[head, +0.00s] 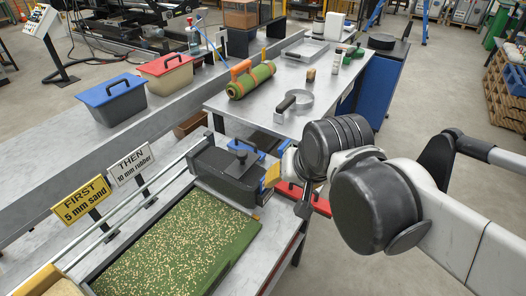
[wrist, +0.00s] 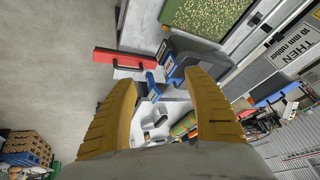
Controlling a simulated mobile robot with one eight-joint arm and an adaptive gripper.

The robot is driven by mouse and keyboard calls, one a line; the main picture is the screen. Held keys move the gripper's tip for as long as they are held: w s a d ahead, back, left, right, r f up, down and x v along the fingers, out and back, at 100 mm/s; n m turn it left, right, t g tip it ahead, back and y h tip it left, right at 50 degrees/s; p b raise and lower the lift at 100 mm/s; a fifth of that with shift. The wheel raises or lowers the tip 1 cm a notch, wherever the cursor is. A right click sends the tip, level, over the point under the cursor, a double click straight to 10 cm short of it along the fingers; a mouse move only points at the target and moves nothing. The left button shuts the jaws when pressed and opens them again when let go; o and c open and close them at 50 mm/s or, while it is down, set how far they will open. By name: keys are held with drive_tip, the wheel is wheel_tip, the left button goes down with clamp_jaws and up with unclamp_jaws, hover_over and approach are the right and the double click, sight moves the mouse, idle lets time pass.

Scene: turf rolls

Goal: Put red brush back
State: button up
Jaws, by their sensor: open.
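A long red brush (head: 321,206) lies at the right edge of the metal bench, partly hidden by my gripper in the head view. In the wrist view the red brush (wrist: 133,60) lies beyond the left fingertip, with a dark part at one end. My gripper (head: 272,177) has yellow fingers, and the arm hides much of it. In the wrist view my gripper (wrist: 163,78) is open, with nothing held between the fingers. A blue item (wrist: 153,87) shows past the gap between the fingertips; blue parts (head: 267,143) also show behind the dark spreader box in the head view.
The dark spreader box (head: 222,172) stands on rails beside the green turf (head: 180,245). Signs stand at its left. Red and blue bins stand at the back left.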

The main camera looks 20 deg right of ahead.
drive_tip(key=s+n, duration=0.1)
drive_tip(key=n, duration=0.1)
drive_tip(key=s+a+n+t, duration=0.1)
drive_tip(key=n, duration=0.1)
drive_tip(key=shift+s+a+f, duration=0.1)
drive_tip(key=shift+s+a, duration=0.1)
drive_tip(key=shift+s, duration=0.1)
